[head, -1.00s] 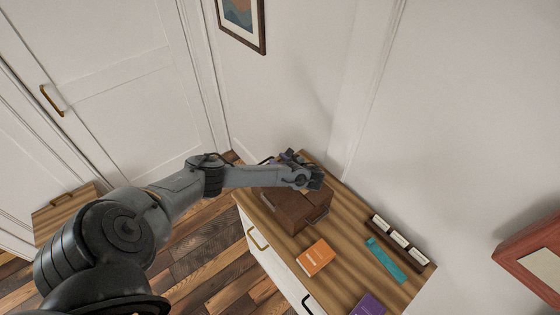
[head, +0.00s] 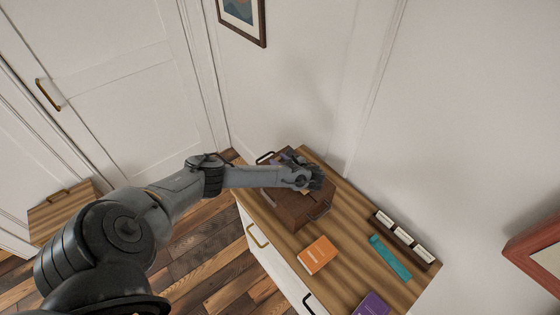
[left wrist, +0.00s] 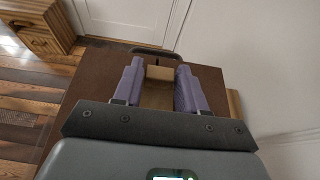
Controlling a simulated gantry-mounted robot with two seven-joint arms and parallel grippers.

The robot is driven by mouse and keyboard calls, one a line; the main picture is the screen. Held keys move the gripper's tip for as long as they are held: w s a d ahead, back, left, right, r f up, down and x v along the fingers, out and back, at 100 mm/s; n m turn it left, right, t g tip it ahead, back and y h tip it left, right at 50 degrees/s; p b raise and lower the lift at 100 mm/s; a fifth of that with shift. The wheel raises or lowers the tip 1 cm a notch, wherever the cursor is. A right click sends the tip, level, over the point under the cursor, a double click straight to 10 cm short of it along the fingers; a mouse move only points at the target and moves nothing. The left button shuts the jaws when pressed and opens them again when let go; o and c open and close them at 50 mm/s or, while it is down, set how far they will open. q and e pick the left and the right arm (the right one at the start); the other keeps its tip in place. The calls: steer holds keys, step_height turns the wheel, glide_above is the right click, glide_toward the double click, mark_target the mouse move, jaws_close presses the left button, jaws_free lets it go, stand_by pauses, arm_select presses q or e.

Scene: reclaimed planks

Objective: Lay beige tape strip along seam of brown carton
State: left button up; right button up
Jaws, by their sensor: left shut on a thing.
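The brown carton (head: 300,213) sits on the wooden top of a cabinet, with dark handles at its ends. My left gripper (head: 314,179) is low over the carton's top, and its wrist hides part of the carton. In the left wrist view its two purple-grey fingers (left wrist: 159,80) are shut on the beige tape strip (left wrist: 158,95), which lies between them over the brown top (left wrist: 92,78). The strip seems to run along the carton's length toward the far handle. I cannot tell whether it touches the carton or where the seam is. My right gripper is not in view.
On the cabinet top (head: 345,262) are an orange book (head: 317,254), a teal strip-like item (head: 390,257), a dark rack with white cards (head: 405,240) and a purple book (head: 371,304). The white wall stands close behind. A small wooden cabinet (head: 62,208) is at the left.

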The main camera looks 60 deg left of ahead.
arm_select(q)
steer(key=shift+f+b, duration=0.35)
steer(key=shift+f, duration=0.2)
steer(key=o, duration=1.1)
steer(key=shift+d, duration=0.1)
